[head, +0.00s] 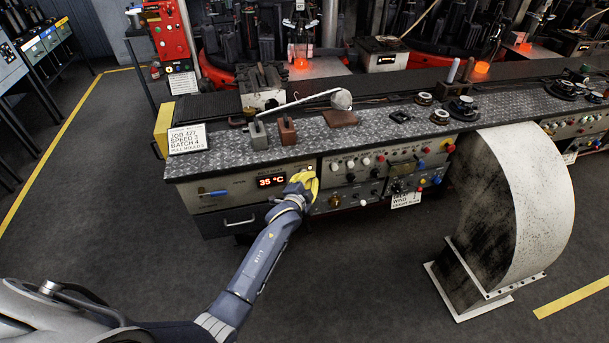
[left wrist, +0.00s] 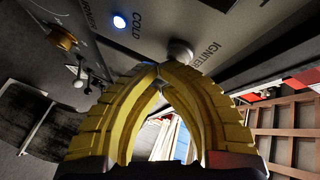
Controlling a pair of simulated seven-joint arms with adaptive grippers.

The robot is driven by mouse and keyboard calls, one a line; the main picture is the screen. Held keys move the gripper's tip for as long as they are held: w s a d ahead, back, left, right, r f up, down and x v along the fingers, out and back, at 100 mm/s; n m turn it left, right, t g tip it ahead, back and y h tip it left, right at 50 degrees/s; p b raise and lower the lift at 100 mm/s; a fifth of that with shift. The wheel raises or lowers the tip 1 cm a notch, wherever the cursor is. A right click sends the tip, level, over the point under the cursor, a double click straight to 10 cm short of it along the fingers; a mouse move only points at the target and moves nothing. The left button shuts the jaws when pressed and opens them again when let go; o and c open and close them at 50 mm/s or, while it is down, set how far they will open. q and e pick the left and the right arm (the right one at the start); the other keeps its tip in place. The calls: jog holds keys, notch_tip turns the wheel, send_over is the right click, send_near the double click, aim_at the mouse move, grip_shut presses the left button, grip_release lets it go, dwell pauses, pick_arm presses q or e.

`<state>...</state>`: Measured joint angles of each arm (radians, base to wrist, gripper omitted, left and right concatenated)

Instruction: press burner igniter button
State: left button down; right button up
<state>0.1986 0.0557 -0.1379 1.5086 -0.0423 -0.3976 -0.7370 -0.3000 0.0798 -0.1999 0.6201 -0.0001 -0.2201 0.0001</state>
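The igniter button (left wrist: 180,52) is a round metal knob beside the label "IGNITER" on the grey panel in the left wrist view. My left gripper (left wrist: 160,72) has yellow fingers whose tips meet, with nothing visible between them. The tips are very close to the button; I cannot tell whether they touch it. In the head view my left gripper (head: 303,183) is at the panel front, just right of the red "35 °C" display (head: 271,181), and hides the button. My right gripper is not in view.
A lit lamp (left wrist: 119,22) marked "COLD" is near the button. A control panel with knobs (head: 350,177) lies to the right. The bench top (head: 225,147) holds tools and a ladle (head: 341,99). A large curved metal piece (head: 535,185) stands at the right. The left floor is clear.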

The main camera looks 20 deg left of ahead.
pick_arm(q)
jog(key=s+d, duration=0.3)
jog(key=s, duration=0.2)
jog(key=shift+d, duration=0.15)
dwell(0.5)
jog(key=s+a+f+g, duration=0.1)
jog(key=s+f+g, duration=0.1)
jog(key=s+f, duration=0.8)
jog(key=s+a+f+n+g, duration=0.1)
jog(key=s+f+g, duration=0.2)
jog(key=s+f, duration=0.7)
jog(key=s+a+f+g, duration=0.15)
jog(key=s+f, duration=0.35)
jog(key=f, duration=1)
jog(key=s+a+f+n+g, duration=0.1)
jog(key=s+f, duration=0.5)
jog(key=s, duration=0.6)
jog(key=s+a+f+n+g, duration=0.2)
jog(key=s+f+n+g, duration=0.2)
jog(key=s, duration=0.9)
jog(key=s+a+f+n+g, duration=0.2)
jog(key=s+f, duration=0.6)
jog(key=s, duration=0.5)
jog(key=shift+s+a+n+g+y, duration=0.2)
jog(key=shift+n+g+y, duration=0.2)
jog(key=shift+n, duration=0.2)
